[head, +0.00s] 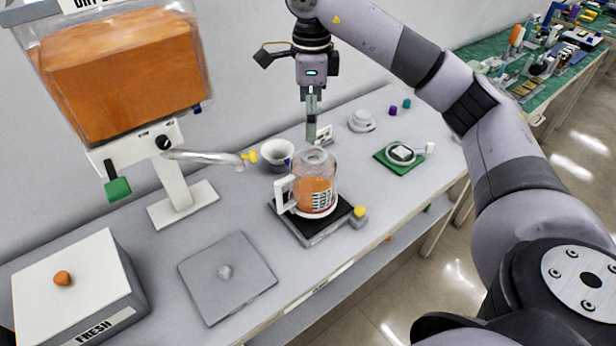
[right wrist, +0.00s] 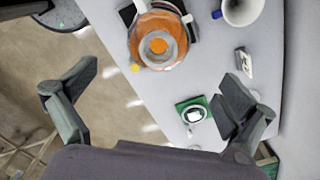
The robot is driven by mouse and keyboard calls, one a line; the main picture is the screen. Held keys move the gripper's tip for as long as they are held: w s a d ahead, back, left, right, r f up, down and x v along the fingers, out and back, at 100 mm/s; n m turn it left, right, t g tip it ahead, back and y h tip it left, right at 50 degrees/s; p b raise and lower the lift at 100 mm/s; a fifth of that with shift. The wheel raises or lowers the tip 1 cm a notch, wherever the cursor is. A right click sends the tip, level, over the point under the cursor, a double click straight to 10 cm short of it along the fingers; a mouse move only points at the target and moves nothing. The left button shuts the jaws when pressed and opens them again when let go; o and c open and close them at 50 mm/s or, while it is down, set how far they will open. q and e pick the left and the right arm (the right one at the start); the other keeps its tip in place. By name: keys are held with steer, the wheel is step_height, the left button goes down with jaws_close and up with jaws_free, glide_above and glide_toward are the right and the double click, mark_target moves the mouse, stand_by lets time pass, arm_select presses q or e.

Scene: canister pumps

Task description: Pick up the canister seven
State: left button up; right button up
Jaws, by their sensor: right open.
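A clear canister (head: 314,182) with orange contents, a white handle and a dark-printed label stands upright on a black scale plate (head: 340,221). I cannot read a seven on it. In the right wrist view the canister (right wrist: 146,28) is at the top, its round top facing the camera. My right gripper (head: 311,118) is above and slightly behind the canister, pointing down, not touching it. In the right wrist view the right gripper (right wrist: 158,88) has its fingers wide apart with nothing between them. My left gripper is not in view.
A large orange-filled dispenser (head: 125,75) with a spout stands left. A white bowl (head: 277,154) and small card (head: 324,133) are behind the canister. A green board (head: 385,159) lies right, a grey lidded plate (head: 245,290) front left, a FRESH box (head: 90,260) far left.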

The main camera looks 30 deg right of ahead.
glide_above(313, 160)
steer(key=f, duration=0.5)
steer(key=shift+s+a+f, duration=0.1)
steer(key=shift+a+f, duration=0.1)
steer(key=shift+f, duration=0.2)
step_height(313, 160, down, 3)
steer(key=shift+r+p, duration=0.1)
steer(key=shift+p, duration=0.35)
steer(key=shift+f, duration=0.9)
step_height(313, 160, down, 4)
steer(key=shift+d+r+p, duration=0.1)
steer(key=shift+r+p, duration=0.05)
steer(key=shift+p, duration=0.75)
steer(key=shift+f, duration=0.55)
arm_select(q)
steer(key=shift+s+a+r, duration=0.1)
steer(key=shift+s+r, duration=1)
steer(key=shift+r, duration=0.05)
arm_select(e)
steer(key=shift+c, duration=0.6)
